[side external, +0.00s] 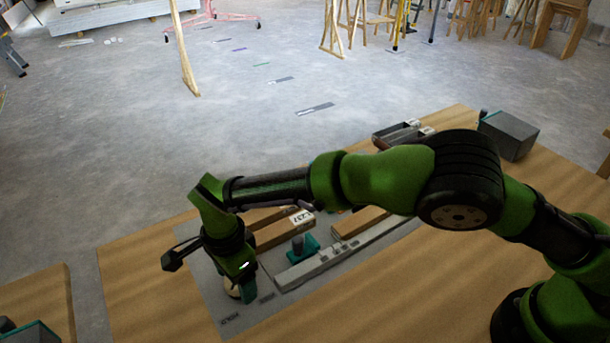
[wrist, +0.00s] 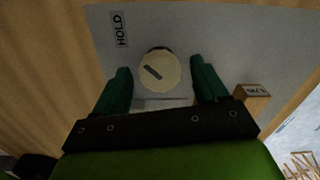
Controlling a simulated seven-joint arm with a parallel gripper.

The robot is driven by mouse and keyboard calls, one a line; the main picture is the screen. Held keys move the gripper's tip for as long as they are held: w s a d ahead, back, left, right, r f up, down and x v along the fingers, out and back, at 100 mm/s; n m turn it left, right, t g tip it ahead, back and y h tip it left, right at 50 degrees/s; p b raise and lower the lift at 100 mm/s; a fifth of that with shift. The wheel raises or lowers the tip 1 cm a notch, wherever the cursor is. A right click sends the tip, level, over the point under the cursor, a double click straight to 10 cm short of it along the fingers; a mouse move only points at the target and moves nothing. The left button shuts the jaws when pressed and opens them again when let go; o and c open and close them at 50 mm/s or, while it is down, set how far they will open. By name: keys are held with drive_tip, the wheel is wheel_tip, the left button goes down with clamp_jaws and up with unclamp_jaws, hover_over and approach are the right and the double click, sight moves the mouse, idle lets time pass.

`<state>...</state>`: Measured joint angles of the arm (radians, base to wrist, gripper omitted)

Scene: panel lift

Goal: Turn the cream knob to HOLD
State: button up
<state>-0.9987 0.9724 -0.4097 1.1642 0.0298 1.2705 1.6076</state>
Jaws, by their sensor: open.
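The cream knob (wrist: 160,72) is round, with a dark pointer bar on its face, and sits on a grey panel (wrist: 215,40) in the wrist view. The bar lies diagonally, from upper left to lower right. The HOLD label (wrist: 119,29) is on the panel to the upper left of the knob. My gripper (wrist: 161,78) is open, with one green finger on each side of the knob and visible gaps between. In the side external view my gripper (side external: 240,292) is low over the panel and hides most of the knob (side external: 232,291).
A grey rail (side external: 320,262), a teal block with a dark knob (side external: 298,246) and wooden blocks (side external: 280,228) lie right of my gripper. A grey box (side external: 508,135) and an open tray (side external: 402,133) stand farther back. The wooden table (side external: 140,280) is bare on the left.

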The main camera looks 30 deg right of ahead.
wheel_tip(320, 180, up, 17)
drive_tip(key=shift+f, duration=0.2)
idle(0.4)
